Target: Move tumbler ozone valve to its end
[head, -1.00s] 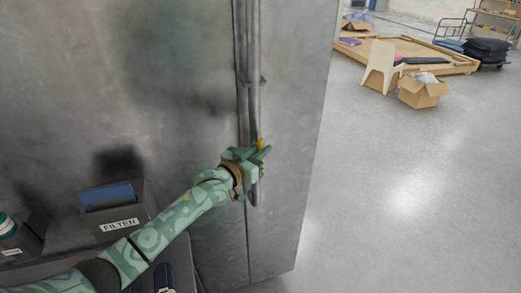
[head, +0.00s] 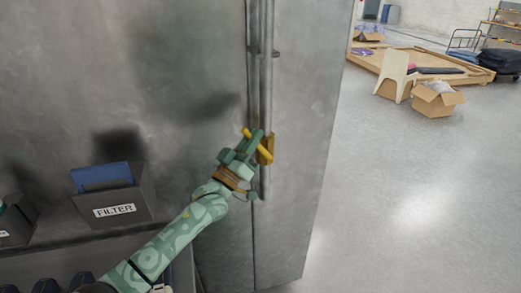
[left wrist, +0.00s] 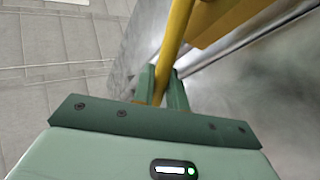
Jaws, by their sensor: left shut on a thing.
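The yellow ozone valve (head: 266,150) sits on a vertical grey pipe along the tall metal cabinet's front. Its yellow lever points up and left in the head view. My left gripper (head: 253,144) is at the valve, its green fingers around the lever. In the left wrist view the yellow lever (left wrist: 175,40) runs down between the two fingers (left wrist: 162,92), which are shut on it. The gripper hides part of the valve and lever. My right gripper is not in view.
The grey pipe (head: 267,95) runs up the metal cabinet (head: 180,60). A box labelled FILTER (head: 118,205) stands on a shelf at lower left.

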